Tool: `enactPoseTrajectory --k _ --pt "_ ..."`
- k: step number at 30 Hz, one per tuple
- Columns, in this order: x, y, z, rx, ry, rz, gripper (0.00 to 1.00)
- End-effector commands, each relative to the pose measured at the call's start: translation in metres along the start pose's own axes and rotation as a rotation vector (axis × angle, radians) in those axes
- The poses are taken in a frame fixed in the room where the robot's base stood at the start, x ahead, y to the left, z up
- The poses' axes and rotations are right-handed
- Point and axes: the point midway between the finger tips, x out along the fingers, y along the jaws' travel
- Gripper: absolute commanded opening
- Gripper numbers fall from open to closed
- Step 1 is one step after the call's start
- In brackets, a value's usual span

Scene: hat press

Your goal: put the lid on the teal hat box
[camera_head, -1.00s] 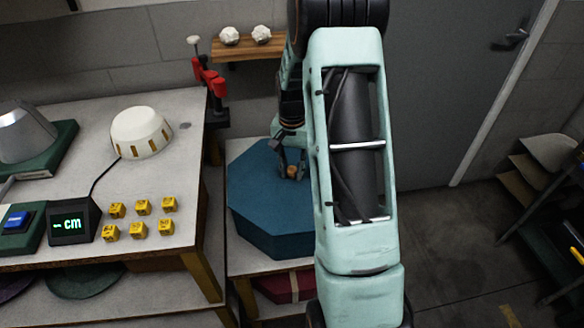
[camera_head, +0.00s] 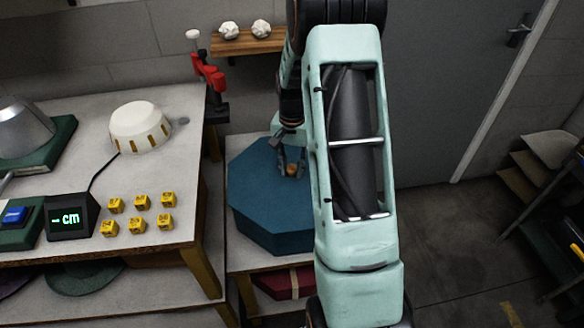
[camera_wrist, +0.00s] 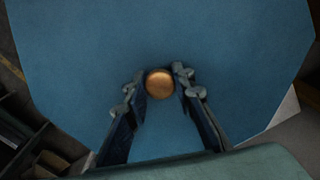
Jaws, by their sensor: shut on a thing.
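The teal octagonal hat box (camera_head: 272,228) stands on a low pale stand right of the workbench. Its flat blue-teal octagonal lid (camera_head: 254,182) lies level over it, and I see no clear gap between them from here. A small copper-coloured round knob (camera_head: 292,169) rises from the lid. My gripper (camera_head: 291,165) is shut on the knob from above. In the wrist view the knob (camera_wrist: 160,84) sits between the two fingertips, with the lid (camera_wrist: 160,35) filling most of the picture. My arm hides the lid's right side in the head view.
The workbench (camera_head: 190,120) at left carries a cream hat form (camera_head: 140,128), yellow blocks (camera_head: 140,202) and a display (camera_head: 68,218). A red clamp (camera_head: 211,77) is on its edge. A dark red box (camera_head: 284,283) lies under the hat box.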

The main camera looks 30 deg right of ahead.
Motion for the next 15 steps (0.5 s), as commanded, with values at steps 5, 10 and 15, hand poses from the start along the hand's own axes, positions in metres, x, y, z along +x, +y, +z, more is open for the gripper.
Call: enactPoseTrajectory --k 5,10,15 --pt "-0.0002 0.0 -0.0001 0.0 0.0 0.0 0.37" --pt "-0.0002 0.0 0.0 0.0 0.0 0.0 0.43" --pt "-0.0007 0.0001 0.0 0.0 0.0 0.0 0.43"
